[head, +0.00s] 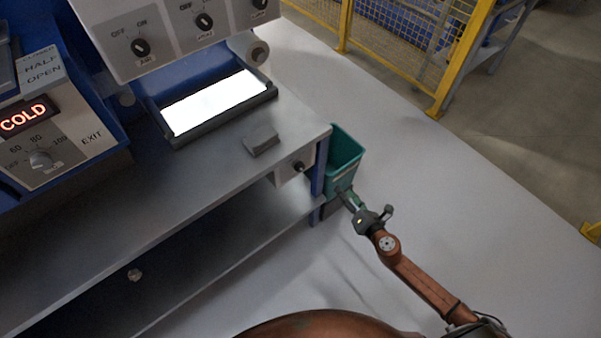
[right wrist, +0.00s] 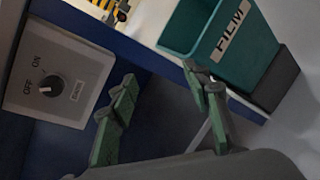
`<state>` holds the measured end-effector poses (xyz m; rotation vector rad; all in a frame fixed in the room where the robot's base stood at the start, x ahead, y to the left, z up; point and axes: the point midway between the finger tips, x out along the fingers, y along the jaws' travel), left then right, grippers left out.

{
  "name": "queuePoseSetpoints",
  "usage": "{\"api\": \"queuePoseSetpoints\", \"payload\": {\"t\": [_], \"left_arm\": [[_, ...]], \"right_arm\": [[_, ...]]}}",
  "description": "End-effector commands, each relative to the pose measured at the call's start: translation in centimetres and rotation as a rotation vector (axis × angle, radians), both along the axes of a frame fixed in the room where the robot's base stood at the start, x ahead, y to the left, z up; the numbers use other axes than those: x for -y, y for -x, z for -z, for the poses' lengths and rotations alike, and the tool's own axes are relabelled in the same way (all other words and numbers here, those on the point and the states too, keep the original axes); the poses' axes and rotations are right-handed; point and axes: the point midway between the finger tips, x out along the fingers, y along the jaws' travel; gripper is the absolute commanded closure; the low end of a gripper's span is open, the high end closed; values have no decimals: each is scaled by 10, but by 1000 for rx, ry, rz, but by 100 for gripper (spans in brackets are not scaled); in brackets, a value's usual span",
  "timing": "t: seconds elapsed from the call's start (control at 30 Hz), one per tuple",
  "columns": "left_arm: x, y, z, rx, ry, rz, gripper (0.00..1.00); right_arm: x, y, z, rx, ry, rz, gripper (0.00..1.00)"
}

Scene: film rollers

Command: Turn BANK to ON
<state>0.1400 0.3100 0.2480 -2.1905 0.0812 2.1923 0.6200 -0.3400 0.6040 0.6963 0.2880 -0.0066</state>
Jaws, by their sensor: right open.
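A white switch plate (right wrist: 75,102) with a black knob (right wrist: 50,91) shows at the left of the right wrist view, marked OFF and ON. Its small label is too blurred to read for sure. The knob's white pointer appears to face OFF. In the head view the same plate seems to be the one under the bench's right end, with its knob (head: 299,166) seen at an angle. My right gripper (head: 346,196) is open and empty, beside the bench corner and in front of the teal bin. In the wrist view its fingers (right wrist: 159,76) are right of the plate, apart from it. My left gripper is not in view.
A teal bin (right wrist: 178,38) marked FILM stands close to the right finger. The bench top (head: 215,165) holds a lit panel (head: 215,103) and a small grey block (head: 261,141). More OFF/ON knobs (head: 141,47) sit on the upper panel.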

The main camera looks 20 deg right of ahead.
Motion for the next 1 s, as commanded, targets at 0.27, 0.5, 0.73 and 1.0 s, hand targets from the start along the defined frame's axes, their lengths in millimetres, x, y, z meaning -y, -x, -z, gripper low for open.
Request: {"api": "queuePoseSetpoints", "payload": {"t": [0.27,0.5,0.73,1.0], "left_arm": [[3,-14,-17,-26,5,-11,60],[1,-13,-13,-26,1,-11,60],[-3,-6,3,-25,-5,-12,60],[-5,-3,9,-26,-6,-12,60]], "right_arm": [[-102,0,-96,340,450,-304,56],[-118,-16,-113,384,496,-322,56],[-130,-50,-112,380,492,-322,56],[-137,-69,-109,377,492,-323,56]]}}
